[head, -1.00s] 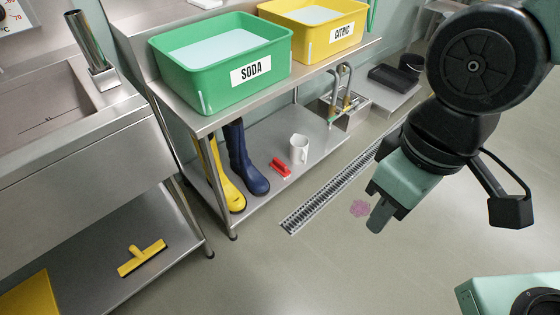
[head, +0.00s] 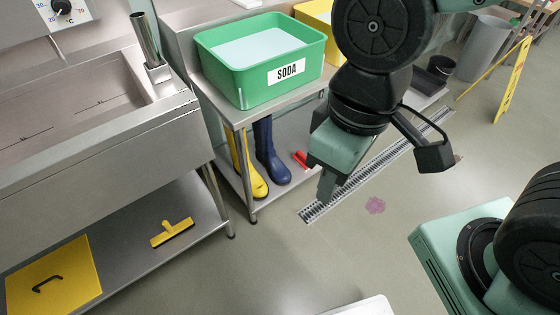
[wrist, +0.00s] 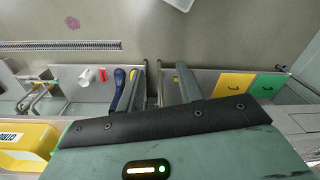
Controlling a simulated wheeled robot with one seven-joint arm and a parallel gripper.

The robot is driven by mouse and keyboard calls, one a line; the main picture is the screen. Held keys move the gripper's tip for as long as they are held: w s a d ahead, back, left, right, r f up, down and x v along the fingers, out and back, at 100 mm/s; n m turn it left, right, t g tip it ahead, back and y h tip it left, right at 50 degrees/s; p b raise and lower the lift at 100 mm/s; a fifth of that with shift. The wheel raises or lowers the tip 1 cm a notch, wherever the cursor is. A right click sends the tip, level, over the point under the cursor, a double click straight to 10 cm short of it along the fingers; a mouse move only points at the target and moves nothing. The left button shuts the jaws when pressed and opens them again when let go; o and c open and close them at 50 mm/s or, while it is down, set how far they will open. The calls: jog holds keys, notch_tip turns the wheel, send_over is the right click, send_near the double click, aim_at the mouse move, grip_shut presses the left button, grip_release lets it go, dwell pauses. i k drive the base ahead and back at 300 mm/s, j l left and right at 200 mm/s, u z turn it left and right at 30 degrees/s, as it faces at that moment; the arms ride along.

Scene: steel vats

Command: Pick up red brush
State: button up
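The red brush (head: 300,159) lies on the lower shelf of the steel table, right of the blue boot, partly hidden behind my arm in the head view. It also shows as a small red thing (wrist: 103,75) in the wrist view, beside a white mug (wrist: 88,76). My gripper (head: 322,184) hangs over the floor in front of the shelf, apart from the brush. In the wrist view its two fingers (wrist: 158,88) stand apart with nothing between them.
A green SODA tub (head: 262,90) sits on the table top above the brush. Yellow and blue boots (head: 270,160) stand left of it. A floor drain (head: 385,167) and a pink stain (head: 375,205) are on open floor. A yellow sign (head: 510,80) stands far right.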

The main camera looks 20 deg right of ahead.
aim_at(300, 159)
jog(key=i+l+u, duration=0.2)
jog(key=l, duration=0.15)
jog(key=i+l+u, duration=0.15)
jog(key=l, duration=0.2)
jog(key=i+l+u, duration=0.2)
jog(key=l, duration=0.15)
jog(key=i+l+u, duration=0.15)
jog(key=l, duration=0.3)
jog(key=i+l, duration=0.15)
jog(key=l, duration=0.2)
jog(key=i+l, duration=0.1)
jog(key=l, duration=0.3)
jog(key=i+l, duration=0.15)
jog(key=l, duration=0.2)
